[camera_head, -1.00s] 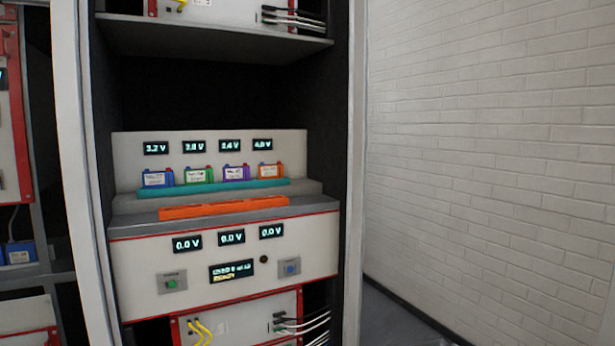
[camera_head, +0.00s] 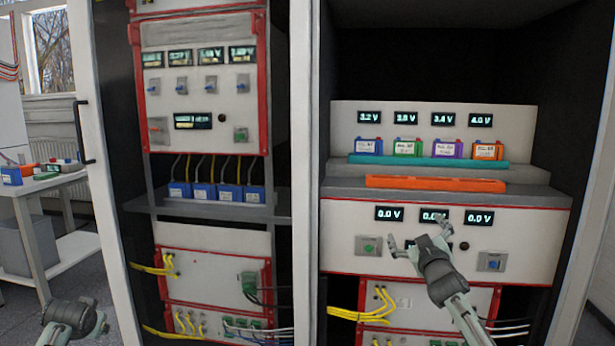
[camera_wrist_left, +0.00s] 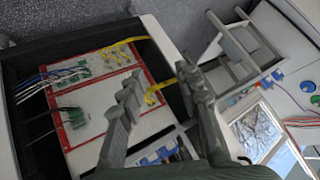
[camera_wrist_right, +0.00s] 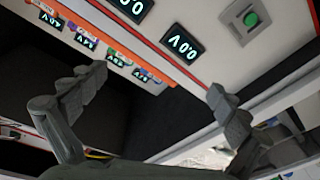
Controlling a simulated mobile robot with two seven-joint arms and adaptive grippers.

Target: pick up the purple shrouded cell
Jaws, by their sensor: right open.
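The purple shrouded cell (camera_head: 445,149) has a white label and stands third from the left in a row on the rack's stepped shelf. A display above it reads about 3.4 V. My right gripper (camera_head: 416,236) is open and empty in front of the lower panel, below and to the left of the purple cell, apart from it. Its spread fingers also show in the right wrist view (camera_wrist_right: 156,86). My left gripper (camera_wrist_left: 158,74) is open and empty in the left wrist view; in the head view only its back shows at lower left.
Blue (camera_head: 369,147), green (camera_head: 407,148) and orange (camera_head: 487,151) cells stand beside the purple one. A teal strip (camera_head: 430,161) and an orange strip (camera_head: 436,183) lie in front. A white post (camera_head: 303,180) borders the left rack. Yellow cables (camera_head: 350,315) hang below.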

